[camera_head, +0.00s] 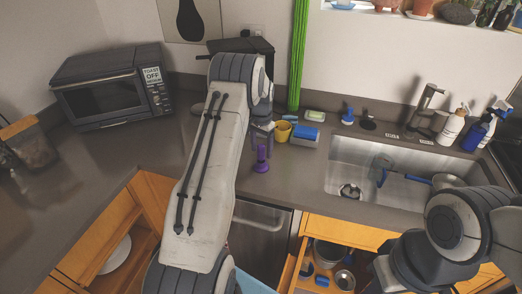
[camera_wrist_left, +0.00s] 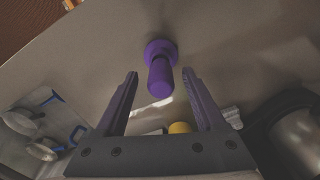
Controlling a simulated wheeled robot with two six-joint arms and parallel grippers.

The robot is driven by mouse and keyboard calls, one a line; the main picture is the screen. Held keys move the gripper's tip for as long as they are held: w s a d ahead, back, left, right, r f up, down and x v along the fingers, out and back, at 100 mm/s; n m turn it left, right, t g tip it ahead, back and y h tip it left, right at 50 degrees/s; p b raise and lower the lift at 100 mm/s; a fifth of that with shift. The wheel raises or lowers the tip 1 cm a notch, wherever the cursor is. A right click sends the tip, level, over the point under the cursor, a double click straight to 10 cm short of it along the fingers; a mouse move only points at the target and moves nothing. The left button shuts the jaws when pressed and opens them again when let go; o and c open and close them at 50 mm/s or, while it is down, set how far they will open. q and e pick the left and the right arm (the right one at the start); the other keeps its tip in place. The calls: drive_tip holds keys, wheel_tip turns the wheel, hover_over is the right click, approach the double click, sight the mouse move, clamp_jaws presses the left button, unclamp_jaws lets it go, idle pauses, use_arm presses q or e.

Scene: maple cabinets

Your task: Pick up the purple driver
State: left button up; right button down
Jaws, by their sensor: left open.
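The purple driver (camera_head: 261,158) stands on the grey counter, left of the sink, in the head view. In the left wrist view the purple driver (camera_wrist_left: 160,72) shows near the top middle, its wider round end towards the top of the picture. My left gripper (camera_wrist_left: 160,84) is open, with one dark finger on each side of the driver's near end in the picture; I see no contact. In the head view my left arm reaches over the counter, and its gripper (camera_head: 262,132) is partly hidden, just behind the driver. My right arm shows at lower right; its gripper is out of view.
A yellow cup (camera_head: 282,131) and a blue and white item (camera_head: 304,135) stand close behind the driver. The sink (camera_head: 345,165) lies to the right, the toaster oven (camera_head: 112,86) at left. A drawer (camera_head: 330,268) is open below the counter.

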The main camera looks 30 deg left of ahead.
use_arm(q)
drive_tip(key=shift+f, duration=0.9)
clamp_jaws()
drive_tip(key=shift+r, duration=0.1)
drive_tip(key=shift+w+r+b, duration=0.1)
drive_tip(key=shift+r+b, duration=0.2)
drive_tip(key=shift+r, duration=0.2)
wheel_tip(320, 180, up, 3)
drive_tip(key=shift+f+b, duration=0.2)
drive_tip(key=shift+b, duration=0.5)
drive_tip(key=w+d+r+b, duration=0.1)
drive_tip(key=d+r+b, duration=0.2)
drive_tip(key=d+r, duration=0.4)
drive_tip(key=d, duration=0.4)
drive_tip(key=shift+w+d+r, duration=0.2)
drive_tip(key=shift+d, duration=0.05)
